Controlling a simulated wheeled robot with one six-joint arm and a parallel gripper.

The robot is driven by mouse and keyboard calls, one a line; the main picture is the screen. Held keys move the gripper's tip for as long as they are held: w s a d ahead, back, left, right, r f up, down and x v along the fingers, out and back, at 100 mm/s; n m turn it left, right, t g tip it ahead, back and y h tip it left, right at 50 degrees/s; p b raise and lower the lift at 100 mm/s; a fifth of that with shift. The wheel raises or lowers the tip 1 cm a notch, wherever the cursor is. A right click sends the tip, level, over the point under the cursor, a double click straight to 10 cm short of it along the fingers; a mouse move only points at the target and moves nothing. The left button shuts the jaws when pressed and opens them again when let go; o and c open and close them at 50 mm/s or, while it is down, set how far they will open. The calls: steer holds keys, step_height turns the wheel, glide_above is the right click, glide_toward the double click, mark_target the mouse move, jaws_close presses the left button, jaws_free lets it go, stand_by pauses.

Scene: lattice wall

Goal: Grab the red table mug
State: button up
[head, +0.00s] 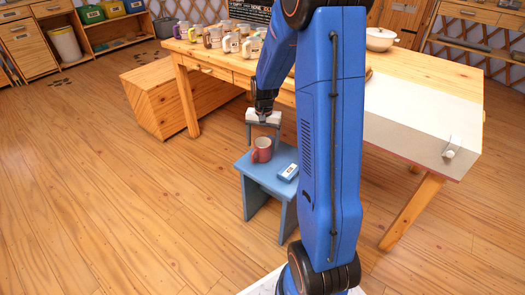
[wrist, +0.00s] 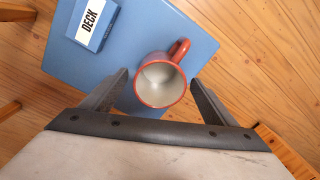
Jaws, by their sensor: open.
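The red mug (head: 262,150) stands upright on a small blue stool (head: 250,172). In the wrist view the mug (wrist: 161,84) is seen from above, with its pale inside showing and its handle toward the upper right. My gripper (head: 262,125) is above the stool in the head view. In the wrist view my gripper (wrist: 160,84) is open, with one finger to each side of the mug's lower part in the picture. The fingers look apart from the mug; how far above it they are I cannot tell.
A blue and white box marked DECK (wrist: 93,22) lies on the stool beside the mug. Behind the stool is a wooden table (head: 415,85) bearing several mugs (head: 230,42) and a white pot (head: 380,39). A wooden chest (head: 165,98) stands left.

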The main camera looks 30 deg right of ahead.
steer(key=shift+f, duration=0.6)
steer(key=c, duration=1.3)
steer(key=shift+r, duration=0.1)
steer(key=shift+c, duration=0.2)
